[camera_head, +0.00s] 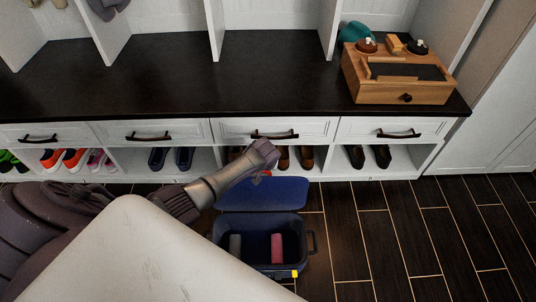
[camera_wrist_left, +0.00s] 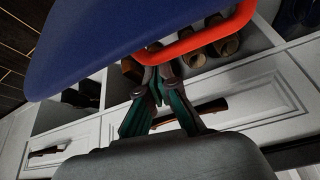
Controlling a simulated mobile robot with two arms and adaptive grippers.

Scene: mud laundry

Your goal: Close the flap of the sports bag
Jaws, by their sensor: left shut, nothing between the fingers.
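The sports bag (camera_head: 262,230) is dark blue and stands open on the floor in front of the bench. Its blue flap (camera_head: 262,194) is raised at the back, on the bench side. The left wrist view shows the flap (camera_wrist_left: 130,40) large across the top, with an orange-red handle loop (camera_wrist_left: 205,35) at its edge. My left gripper (camera_wrist_left: 157,70) is shut and empty, its fingertips close to the loop; I cannot tell if they touch. In the head view my left gripper (camera_head: 262,160) is just behind the flap's upper edge. My right gripper is not in view.
A pink roll (camera_head: 277,248) and a grey one (camera_head: 235,246) lie inside the bag. The white bench has drawers with dark handles (camera_head: 275,134) and shoes (camera_head: 367,157) below. A wooden box (camera_head: 398,80) stands on its top. The tiled floor at right is clear.

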